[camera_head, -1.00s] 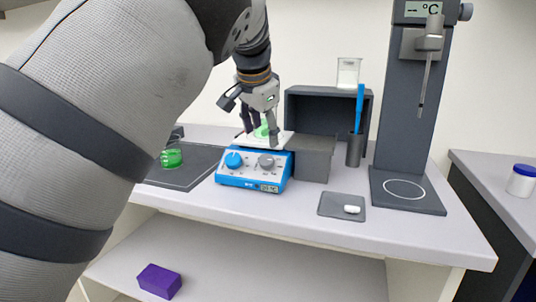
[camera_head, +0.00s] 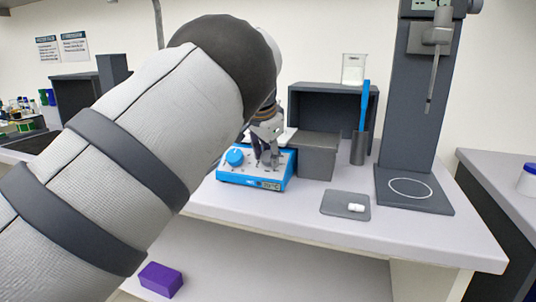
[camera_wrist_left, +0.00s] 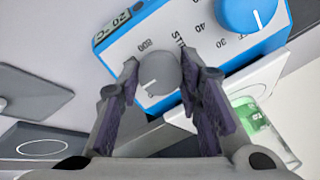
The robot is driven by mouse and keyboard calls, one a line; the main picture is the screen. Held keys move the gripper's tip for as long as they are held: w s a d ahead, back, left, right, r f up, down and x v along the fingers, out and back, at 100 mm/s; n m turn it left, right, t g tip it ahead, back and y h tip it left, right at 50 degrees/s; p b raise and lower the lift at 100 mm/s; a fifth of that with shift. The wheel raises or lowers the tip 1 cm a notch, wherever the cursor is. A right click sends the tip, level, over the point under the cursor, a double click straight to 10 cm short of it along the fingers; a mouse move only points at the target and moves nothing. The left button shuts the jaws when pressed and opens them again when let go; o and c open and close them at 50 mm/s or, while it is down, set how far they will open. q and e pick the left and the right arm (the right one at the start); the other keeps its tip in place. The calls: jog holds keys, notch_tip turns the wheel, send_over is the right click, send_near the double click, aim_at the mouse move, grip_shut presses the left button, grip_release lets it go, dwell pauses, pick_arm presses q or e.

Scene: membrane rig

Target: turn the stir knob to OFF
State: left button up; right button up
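The grey stir knob (camera_wrist_left: 158,75) is on the front panel of the blue and white hotplate stirrer (camera_head: 230,177). In the left wrist view it sits between the two fingertips of my left gripper (camera_wrist_left: 160,70), with the fingers on either side of it. The fingers look apart; I cannot tell whether they touch the knob. A white mark shows on the knob, near a printed number. In the head view my left gripper (camera_head: 268,160) is at the panel and hides the grey knob. My right gripper is not in view.
A blue knob (camera_head: 235,157) is beside the stir knob. A vessel with green contents (camera_wrist_left: 250,116) stands on the plate. A grey box (camera_head: 317,160) is right of the stirrer, with a tall stand (camera_head: 410,110) further right. A small grey tray (camera_head: 333,203) lies in front.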

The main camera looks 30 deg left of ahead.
pick_arm(q)
jog(key=shift+n, duration=0.3)
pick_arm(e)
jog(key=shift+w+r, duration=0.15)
pick_arm(q)
jog(key=shift+r+n+p, duration=0.1)
jog(key=shift+n+p, duration=0.25)
jog(key=shift+n, duration=0.65)
jog(key=n+h, duration=0.1)
jog(key=n, duration=0.4)
jog(key=shift+a, duration=0.1)
jog(key=n, duration=0.5)
jog(key=shift+h+p, duration=0.3)
jog(key=shift+p, duration=0.05)
jog(key=n, duration=0.4)
jog(key=shift+s+t, duration=0.1)
jog(key=shift+t, duration=0.3)
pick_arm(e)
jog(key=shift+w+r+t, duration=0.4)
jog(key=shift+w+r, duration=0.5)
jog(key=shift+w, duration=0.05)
pick_arm(q)
jog(key=shift+f+n, duration=0.25)
jog(key=shift+n, duration=0.25)
jog(key=o, duration=1.2)
jog(key=shift+c, duration=0.2)
